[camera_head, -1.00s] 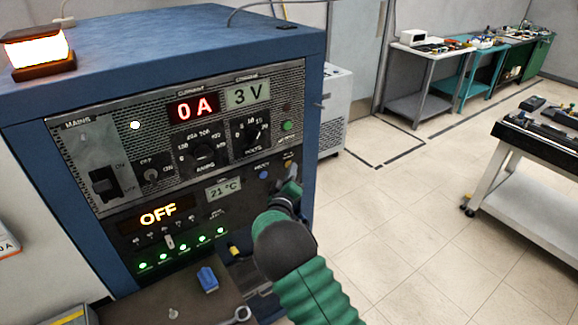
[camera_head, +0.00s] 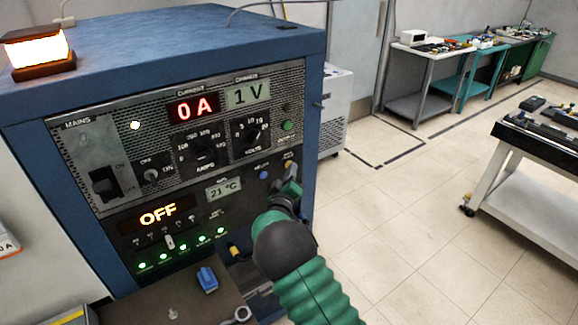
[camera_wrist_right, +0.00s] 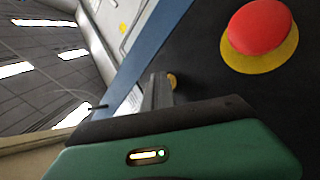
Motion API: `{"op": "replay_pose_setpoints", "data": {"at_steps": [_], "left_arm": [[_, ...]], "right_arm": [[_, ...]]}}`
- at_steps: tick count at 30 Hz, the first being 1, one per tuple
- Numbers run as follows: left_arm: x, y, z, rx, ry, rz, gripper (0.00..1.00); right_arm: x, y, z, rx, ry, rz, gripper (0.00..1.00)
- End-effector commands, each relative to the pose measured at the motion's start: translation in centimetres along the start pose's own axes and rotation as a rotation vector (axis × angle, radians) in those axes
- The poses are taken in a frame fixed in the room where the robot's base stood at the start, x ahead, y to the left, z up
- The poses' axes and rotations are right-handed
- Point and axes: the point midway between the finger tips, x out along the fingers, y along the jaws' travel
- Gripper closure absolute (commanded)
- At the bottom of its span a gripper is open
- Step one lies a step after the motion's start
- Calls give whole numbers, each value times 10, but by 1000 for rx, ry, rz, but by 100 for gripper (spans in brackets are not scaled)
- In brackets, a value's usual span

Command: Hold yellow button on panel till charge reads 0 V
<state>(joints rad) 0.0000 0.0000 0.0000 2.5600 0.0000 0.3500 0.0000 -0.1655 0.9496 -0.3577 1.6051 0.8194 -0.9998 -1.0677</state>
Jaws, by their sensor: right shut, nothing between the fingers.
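The blue-framed panel (camera_head: 90,230) fills the left of the head view. Its charge display (camera_head: 248,94) reads 1 V. The small yellow button (camera_head: 289,164) is low on the panel's right side, and it also shows in the right wrist view (camera_wrist_right: 172,81), partly hidden by my fingers. My right gripper (camera_head: 291,181) is shut and empty, with its fingertips at the button. In the right wrist view the shut fingers (camera_wrist_right: 160,82) reach the button's edge and seem to touch it. My left gripper is not in view.
The current display (camera_head: 193,108) reads 0 A and another display (camera_head: 158,214) reads OFF. A blue button (camera_head: 264,174) sits left of the yellow one. A red mushroom button (camera_wrist_right: 260,27) on a yellow collar is close by. A lit lamp (camera_head: 37,48) stands on top.

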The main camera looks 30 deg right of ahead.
Motion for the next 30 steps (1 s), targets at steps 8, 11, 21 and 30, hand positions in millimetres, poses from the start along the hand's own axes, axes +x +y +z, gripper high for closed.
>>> {"op": "replay_pose_setpoints", "data": {"at_steps": [8, 11, 21, 30], "left_arm": [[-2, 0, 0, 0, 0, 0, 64], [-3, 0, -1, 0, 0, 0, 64], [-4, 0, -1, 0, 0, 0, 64], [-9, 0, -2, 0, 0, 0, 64]], "right_arm": [[-4, 3, 2, -1, 0, -1, 100], [-8, 6, 5, -1, -1, 0, 100], [-11, 8, 8, 0, 0, 0, 100], [-27, 20, 19, 0, -1, 0, 100]]}}
